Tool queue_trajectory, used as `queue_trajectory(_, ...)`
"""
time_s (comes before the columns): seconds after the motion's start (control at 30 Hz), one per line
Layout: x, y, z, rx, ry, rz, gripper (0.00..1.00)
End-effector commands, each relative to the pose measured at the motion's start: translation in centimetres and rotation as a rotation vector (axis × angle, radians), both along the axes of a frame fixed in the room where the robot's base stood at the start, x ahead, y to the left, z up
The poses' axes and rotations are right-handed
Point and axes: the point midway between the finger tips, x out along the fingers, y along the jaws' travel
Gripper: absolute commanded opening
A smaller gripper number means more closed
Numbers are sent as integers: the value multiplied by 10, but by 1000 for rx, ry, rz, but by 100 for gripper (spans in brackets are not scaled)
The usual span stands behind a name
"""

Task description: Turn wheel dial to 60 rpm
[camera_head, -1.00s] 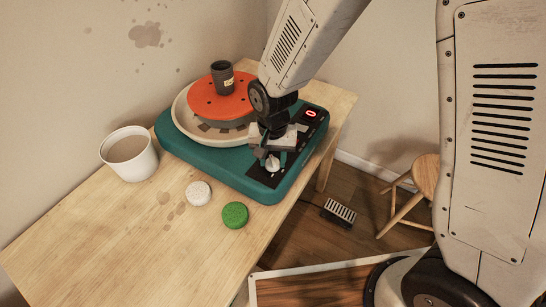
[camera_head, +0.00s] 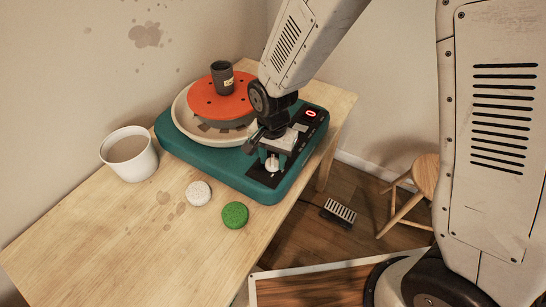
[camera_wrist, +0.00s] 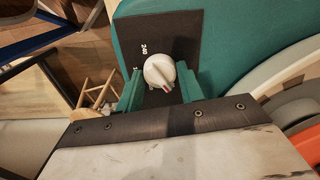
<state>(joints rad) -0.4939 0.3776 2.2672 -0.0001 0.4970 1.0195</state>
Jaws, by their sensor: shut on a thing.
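The pottery wheel (camera_head: 235,178) is a teal machine with an orange wheel head (camera_head: 220,103) and a small red display (camera_head: 311,113) that seems to read 0. Its white dial (camera_head: 271,164) sits on a black panel at the near right corner. My gripper (camera_head: 272,157) points down over the dial. In the wrist view, the dial (camera_wrist: 159,68) shows between the two teal fingers of my gripper (camera_wrist: 158,85), which are shut on it. A red mark shows on the dial's near edge. Some printed numbers show beside it; the rest of the scale is hidden.
A dark cup (camera_head: 222,77) stands on the wheel head. A white bucket (camera_head: 129,153), a white round piece (camera_head: 198,193) and a green round piece (camera_head: 235,215) are on the wooden table (camera_head: 110,235). A foot pedal (camera_head: 340,212) and a stool (camera_head: 425,176) stand on the floor.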

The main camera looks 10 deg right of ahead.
Motion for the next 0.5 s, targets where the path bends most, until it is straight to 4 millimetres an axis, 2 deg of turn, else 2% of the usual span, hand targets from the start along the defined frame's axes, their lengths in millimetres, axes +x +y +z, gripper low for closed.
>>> queue_trajectory(0.1,0,0,0,1,-1,0,15)
queue_trajectory(0.13,0,0,0,1,-1,1,46)
queue_trajectory(0.2,0,0,0,1,-1,1,59)
queue_trajectory(0.5,0,0,2,0,-1,0,59)
